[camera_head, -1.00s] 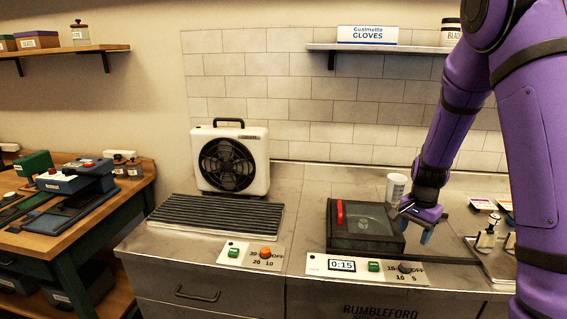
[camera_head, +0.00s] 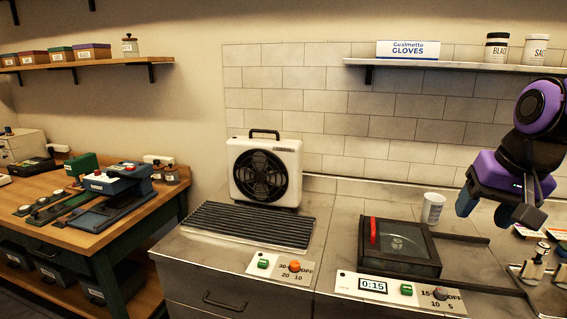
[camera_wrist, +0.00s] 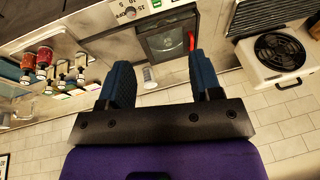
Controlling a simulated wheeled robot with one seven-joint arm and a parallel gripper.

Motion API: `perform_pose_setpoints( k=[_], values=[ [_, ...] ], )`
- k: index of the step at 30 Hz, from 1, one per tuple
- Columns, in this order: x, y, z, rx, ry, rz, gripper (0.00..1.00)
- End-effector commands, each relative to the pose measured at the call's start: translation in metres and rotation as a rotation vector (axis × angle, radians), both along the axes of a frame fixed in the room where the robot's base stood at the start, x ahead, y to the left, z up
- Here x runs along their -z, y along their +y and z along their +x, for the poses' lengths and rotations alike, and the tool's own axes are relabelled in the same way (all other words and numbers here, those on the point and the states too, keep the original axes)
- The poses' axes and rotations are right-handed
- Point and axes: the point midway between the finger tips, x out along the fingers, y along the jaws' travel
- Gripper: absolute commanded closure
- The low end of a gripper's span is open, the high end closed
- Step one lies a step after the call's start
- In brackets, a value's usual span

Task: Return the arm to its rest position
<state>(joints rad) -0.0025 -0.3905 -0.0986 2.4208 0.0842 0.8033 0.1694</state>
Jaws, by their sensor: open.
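My gripper (camera_head: 489,211) is raised above the right end of the steel counter in the head view, clear of everything. In the wrist view my gripper (camera_wrist: 158,86) shows two blue fingers spread apart with nothing between them. A dark lidded box with a red handle (camera_head: 398,246) sits on the counter to the left of my gripper. The same dark box shows beyond the fingers in the wrist view (camera_wrist: 168,41). A white cup (camera_head: 432,208) stands just behind the box.
A white fan (camera_head: 265,170) stands behind a ribbed black rack (camera_head: 248,225) on the counter. A timer panel (camera_head: 400,290) reads 0:15. A shelf (camera_head: 450,65) with jars and a gloves box hangs above. Small stamps (camera_head: 534,262) stand at the right. A wooden workbench (camera_head: 75,230) is at left.

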Motion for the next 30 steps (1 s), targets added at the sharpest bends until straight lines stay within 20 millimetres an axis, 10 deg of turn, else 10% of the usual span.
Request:
perform_pose_setpoints(
  k=[12,30],
  values=[
    [-0.032,0.021,-0.090,-0.238,-0.139,-0.152,0.41],
    [-0.034,0.023,-0.104,-0.273,-0.155,-0.184,0.41]
  ],
)
